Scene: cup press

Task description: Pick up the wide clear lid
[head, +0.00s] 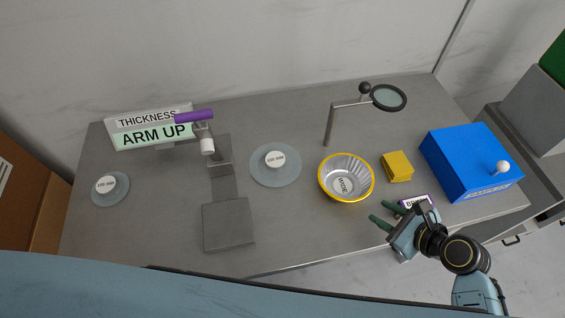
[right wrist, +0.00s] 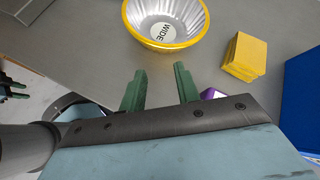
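Two clear round lids with white labelled knobs lie on the grey table. The larger, wider clear lid (head: 291,174) is at the middle, left of the yellow-rimmed bowl. The smaller clear lid (head: 120,193) is at the far left; the small print on both knobs is hard to read. My right gripper (head: 380,213) is at the table's front right edge, well to the right of both lids. Its green fingers are apart with nothing between them in the right wrist view (right wrist: 160,88). What seems part of my left gripper (right wrist: 12,90) shows at that view's left edge, too unclear to judge.
A silver bowl with yellow rim (head: 326,188), marked WIDE, stands right of the wide lid. A press stand (head: 228,225) with a purple handle is left of it. A magnifier (head: 329,125), yellow block (head: 398,166) and blue box (head: 455,150) stand to the right.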

